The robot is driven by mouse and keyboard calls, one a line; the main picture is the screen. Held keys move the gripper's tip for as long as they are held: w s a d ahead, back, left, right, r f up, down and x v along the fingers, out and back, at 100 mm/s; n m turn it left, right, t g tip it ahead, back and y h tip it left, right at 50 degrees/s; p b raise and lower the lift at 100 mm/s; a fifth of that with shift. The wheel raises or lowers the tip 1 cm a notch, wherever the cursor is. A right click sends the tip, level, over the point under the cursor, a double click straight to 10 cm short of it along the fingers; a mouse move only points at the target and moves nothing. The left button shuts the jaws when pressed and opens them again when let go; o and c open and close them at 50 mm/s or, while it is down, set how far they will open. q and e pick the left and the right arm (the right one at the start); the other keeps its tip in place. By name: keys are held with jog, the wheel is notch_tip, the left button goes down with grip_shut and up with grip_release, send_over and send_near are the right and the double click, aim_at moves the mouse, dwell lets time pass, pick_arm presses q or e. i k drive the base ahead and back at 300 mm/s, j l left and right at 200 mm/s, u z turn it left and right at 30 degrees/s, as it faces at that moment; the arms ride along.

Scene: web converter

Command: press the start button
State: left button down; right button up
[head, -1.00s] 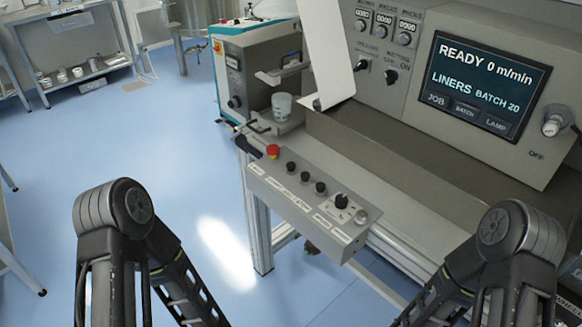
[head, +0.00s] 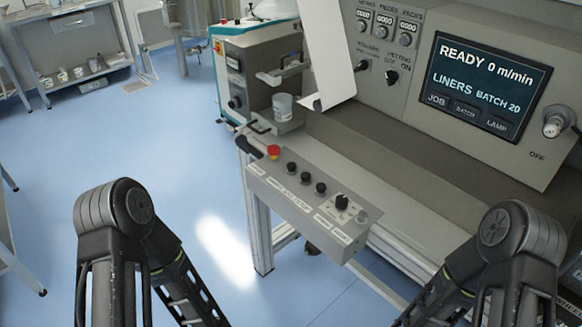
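A grey control box (head: 300,204) juts out from the front of the machine. On its sloping top are a red mushroom button (head: 273,152) at the far left end, several black knobs (head: 305,178) in a row, a larger black rotary knob (head: 342,201) and a small pale round button (head: 361,216) at the near right end. The labels on its front are too small to read, so I cannot tell which is the start button. The machine's screen (head: 483,85) reads READY 0 m/min, LINERS, BATCH 20. Both my arms reach in at the bottom, but neither gripper shows.
A white cup (head: 282,106) stands on a ledge of the machine behind the box. A white sheet (head: 328,50) hangs over the machine. Steel shelving (head: 75,45) stands at the back left. The blue floor (head: 130,150) left of the machine is clear.

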aim_at(291, 166)
jog(key=k+j+z, duration=0.1)
jog(key=j+z, duration=0.25)
jog(key=z, duration=0.15)
jog(key=k+j+z, duration=0.2)
jog(key=z, duration=0.3)
jog(key=k+j+z, duration=0.25)
jog(key=z, duration=0.2)
jog(key=j, duration=0.1)
